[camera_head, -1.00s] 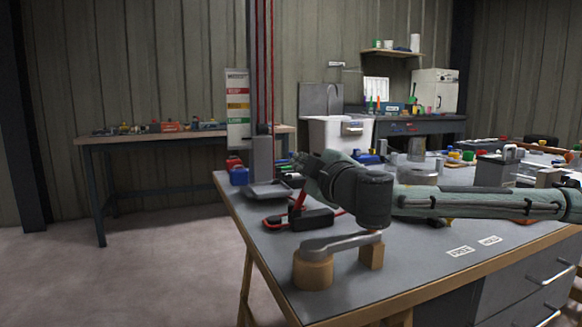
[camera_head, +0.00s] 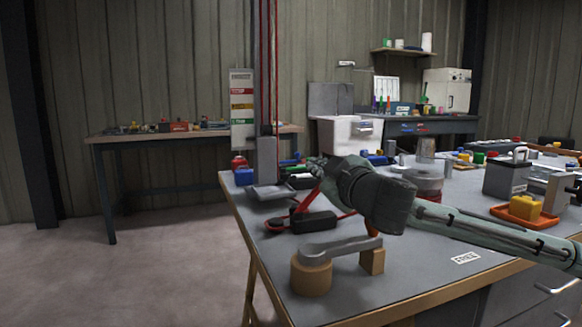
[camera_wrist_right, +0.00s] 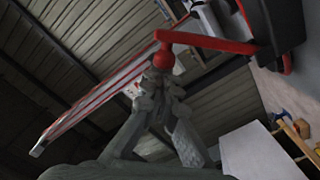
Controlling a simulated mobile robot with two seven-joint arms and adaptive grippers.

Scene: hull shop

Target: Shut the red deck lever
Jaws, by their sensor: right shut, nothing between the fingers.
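The red deck lever (camera_head: 307,200) rises at a slant from a black base (camera_head: 315,222) on the bench. In the right wrist view its red bar (camera_wrist_right: 212,43) runs from the black base (camera_wrist_right: 277,25) to a round red knob (camera_wrist_right: 163,59). My right gripper (camera_head: 318,167) is shut and empty, at the lever's upper end. In the right wrist view its fingertips (camera_wrist_right: 164,82) are right at the knob; I cannot tell whether they touch. In the head view the gripper hides the knob. My left gripper is not in view.
A grey bar on wooden blocks (camera_head: 341,247) lies in front of the lever. A grey post (camera_head: 267,165) stands behind it to the left. An orange tray (camera_head: 545,221) with a yellow block is on the right. Bare bench top (camera_head: 410,262) lies at the front.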

